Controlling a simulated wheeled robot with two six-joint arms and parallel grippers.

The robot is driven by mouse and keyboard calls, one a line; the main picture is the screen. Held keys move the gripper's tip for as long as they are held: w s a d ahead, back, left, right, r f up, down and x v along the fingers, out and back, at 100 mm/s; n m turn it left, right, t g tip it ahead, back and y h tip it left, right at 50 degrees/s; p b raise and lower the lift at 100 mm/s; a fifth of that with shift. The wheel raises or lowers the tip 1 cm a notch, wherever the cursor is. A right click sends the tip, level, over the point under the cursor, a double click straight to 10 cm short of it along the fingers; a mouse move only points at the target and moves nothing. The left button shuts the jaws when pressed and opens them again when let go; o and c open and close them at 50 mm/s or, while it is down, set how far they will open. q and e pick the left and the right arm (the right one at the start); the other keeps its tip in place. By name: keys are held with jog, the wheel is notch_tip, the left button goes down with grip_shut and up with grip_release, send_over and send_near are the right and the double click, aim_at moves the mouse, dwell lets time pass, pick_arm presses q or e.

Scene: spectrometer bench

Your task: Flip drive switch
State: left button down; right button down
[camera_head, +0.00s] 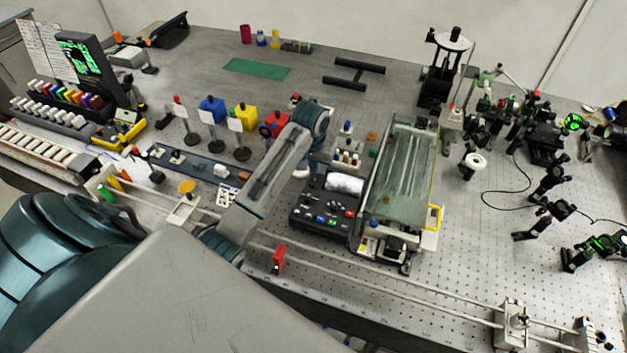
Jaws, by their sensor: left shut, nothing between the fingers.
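A black control box (322,212) with small coloured buttons and knobs on its top stands at the middle of the bench, a silver cylinder (344,184) at its back. I cannot tell which of its small parts is the drive switch. My left arm comes in from the lower left and reaches up over the bench. My left gripper (301,172) shows only in part below the wrist, just behind and left of the control box. It is shut and empty; the forearm and wrist hide much of it. My right gripper is not in view.
A glass-topped tank (399,172) stands directly right of the control box. Long rails (375,285) with a red block (279,258) run along the front edge. Blue and yellow blocks (246,117) and card stands are left of my wrist. Optics mounts (553,180) fill the right.

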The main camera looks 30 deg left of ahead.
aim_at(315, 180)
pick_arm(q)
jog(key=shift+r, duration=1.9)
